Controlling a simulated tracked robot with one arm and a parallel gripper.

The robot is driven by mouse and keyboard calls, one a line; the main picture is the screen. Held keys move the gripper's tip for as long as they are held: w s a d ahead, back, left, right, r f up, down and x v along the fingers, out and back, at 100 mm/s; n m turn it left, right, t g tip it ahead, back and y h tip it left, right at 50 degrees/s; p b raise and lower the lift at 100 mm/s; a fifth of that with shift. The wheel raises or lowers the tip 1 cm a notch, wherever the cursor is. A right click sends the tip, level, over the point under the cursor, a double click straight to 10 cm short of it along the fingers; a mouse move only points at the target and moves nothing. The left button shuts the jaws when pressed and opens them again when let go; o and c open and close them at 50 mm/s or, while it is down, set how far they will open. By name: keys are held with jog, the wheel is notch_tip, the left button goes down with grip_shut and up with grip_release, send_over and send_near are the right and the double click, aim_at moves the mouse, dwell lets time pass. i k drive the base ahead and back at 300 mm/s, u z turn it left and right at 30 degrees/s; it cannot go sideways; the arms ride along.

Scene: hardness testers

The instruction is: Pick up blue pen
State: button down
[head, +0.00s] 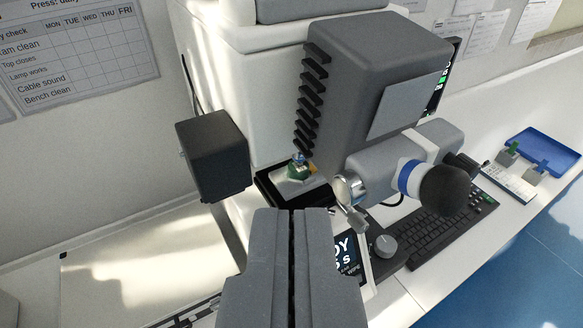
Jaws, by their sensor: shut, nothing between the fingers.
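I cannot make out a blue pen in this view. My gripper (292,212) comes up from the bottom centre. Its two grey fingers lie side by side with only a thin dark line between them, shut and empty. The fingertips are in front of the hardness tester (380,75), just below its dark stage. The fingers hide part of the bench and of the tester's base.
A dark box (213,155) juts out at the tester's left. The grey eyepiece tube (400,165) sticks out to the right, above a black keyboard (440,225) and a knob (385,246). A blue tray (545,148) lies at far right. The left bench is mostly clear.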

aim_at(541, 166)
jog(key=z, duration=0.45)
jog(key=k, duration=1.2)
jog(key=z, duration=1.15)
jog(key=i, duration=1.75)
jog(key=u, duration=0.55)
jog(key=k, duration=0.45)
jog(key=z, duration=0.7)
jog(key=i, duration=1.7)
jog(key=z, duration=0.2)
